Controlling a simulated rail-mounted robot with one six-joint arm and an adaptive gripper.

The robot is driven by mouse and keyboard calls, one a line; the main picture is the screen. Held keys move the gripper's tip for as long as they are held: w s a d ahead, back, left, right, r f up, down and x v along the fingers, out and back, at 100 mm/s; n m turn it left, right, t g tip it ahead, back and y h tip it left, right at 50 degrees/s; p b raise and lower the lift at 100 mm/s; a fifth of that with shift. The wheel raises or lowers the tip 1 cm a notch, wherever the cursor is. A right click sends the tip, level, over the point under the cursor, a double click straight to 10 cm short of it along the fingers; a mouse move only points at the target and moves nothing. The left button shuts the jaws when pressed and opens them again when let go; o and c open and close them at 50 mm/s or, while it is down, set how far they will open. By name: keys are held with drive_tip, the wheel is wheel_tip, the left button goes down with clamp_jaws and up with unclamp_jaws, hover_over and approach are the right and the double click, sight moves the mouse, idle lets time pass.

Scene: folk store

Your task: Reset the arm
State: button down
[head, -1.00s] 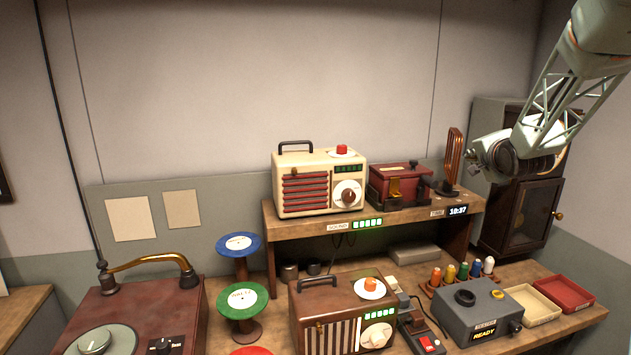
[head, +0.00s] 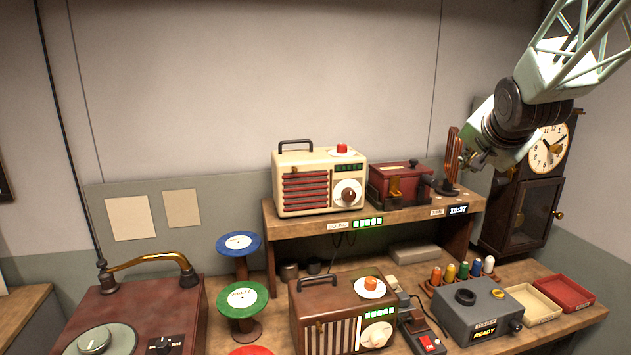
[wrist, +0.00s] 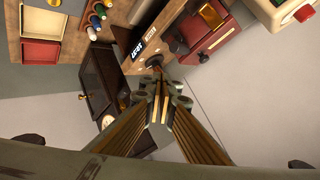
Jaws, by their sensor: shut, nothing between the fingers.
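My gripper (head: 476,164) is in the upper right of the head view, in front of the tall dark clock (head: 523,202) and to the right of the shelf. In the wrist view my gripper (wrist: 158,108) is at the centre. Its two fingers are together with nothing between them. It appears apart from the surrounding objects. The clock also shows in the wrist view (wrist: 112,78), left of the fingers.
A shelf (head: 405,213) holds a cream radio (head: 298,182) and a red box device (head: 388,183). Below stand a brown radio (head: 325,312), a grey READY box (head: 470,318), coloured spools (head: 462,272) and two trays (head: 565,293). The wall above the shelf is clear.

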drive_tip(key=s+a+f+n+g+y, duration=0.1)
drive_tip(key=s+a, duration=0.5)
drive_tip(key=s, duration=1.1)
drive_tip(key=s+a+f+n+g, duration=0.3)
drive_tip(key=s+a+f+n, duration=0.2)
drive_tip(key=s, duration=1.2)
drive_tip(key=s+a+f+n+g+y, duration=0.1)
drive_tip(key=s+a+f+n+g, duration=0.2)
drive_tip(key=s, duration=1.4)
drive_tip(key=a+n, duration=0.1)
drive_tip(key=a, duration=0.3)
drive_tip(key=shift+s+n+y+b, duration=0.2)
drive_tip(key=shift+n+y+b, duration=0.1)
